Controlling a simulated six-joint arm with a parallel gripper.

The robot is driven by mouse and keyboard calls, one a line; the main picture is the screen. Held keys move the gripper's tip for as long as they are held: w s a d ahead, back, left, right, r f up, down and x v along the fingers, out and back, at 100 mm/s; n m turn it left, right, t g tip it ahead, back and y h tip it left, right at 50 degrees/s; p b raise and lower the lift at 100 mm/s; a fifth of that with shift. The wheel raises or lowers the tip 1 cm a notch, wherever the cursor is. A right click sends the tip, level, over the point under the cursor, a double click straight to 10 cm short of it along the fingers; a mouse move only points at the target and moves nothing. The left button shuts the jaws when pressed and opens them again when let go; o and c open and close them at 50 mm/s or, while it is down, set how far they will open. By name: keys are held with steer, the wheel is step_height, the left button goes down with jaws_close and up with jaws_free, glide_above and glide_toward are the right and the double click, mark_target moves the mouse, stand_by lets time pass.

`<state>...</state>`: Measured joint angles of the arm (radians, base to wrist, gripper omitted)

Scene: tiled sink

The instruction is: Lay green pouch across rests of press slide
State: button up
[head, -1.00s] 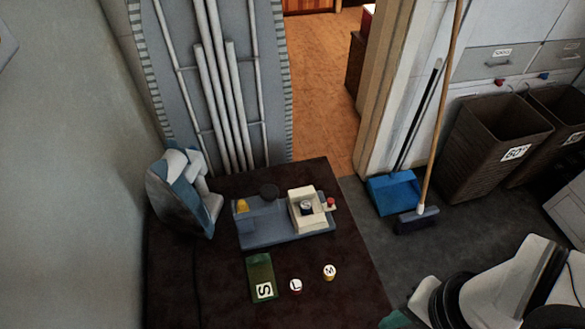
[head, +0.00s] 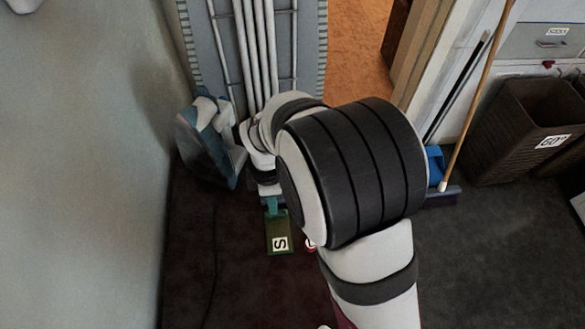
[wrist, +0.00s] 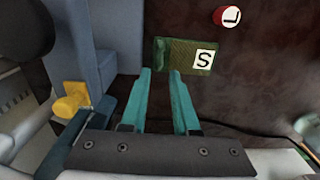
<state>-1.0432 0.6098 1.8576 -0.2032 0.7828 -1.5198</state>
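The green pouch (head: 277,228) with a white "S" label lies flat on the dark tabletop. It also shows in the wrist view (wrist: 180,56), just beyond my fingertips. My gripper (wrist: 160,73) is open, with two teal fingers apart and nothing between them. In the head view, the teal tips of my gripper (head: 273,206) are at the pouch's far end; contact cannot be told. The rests cannot be made out.
A red-rimmed round piece marked "L" (wrist: 228,16) lies near the pouch. A blue-and-grey appliance (head: 209,140) stands at the table's back left, by the wall. The front left tabletop (head: 235,285) is clear apart from a thin dark cord.

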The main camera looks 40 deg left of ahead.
mark_target(278, 229)
steer(key=f, duration=0.4)
steer(key=shift+a+f, duration=0.2)
steer(key=shift+f, duration=0.1)
jaws_close()
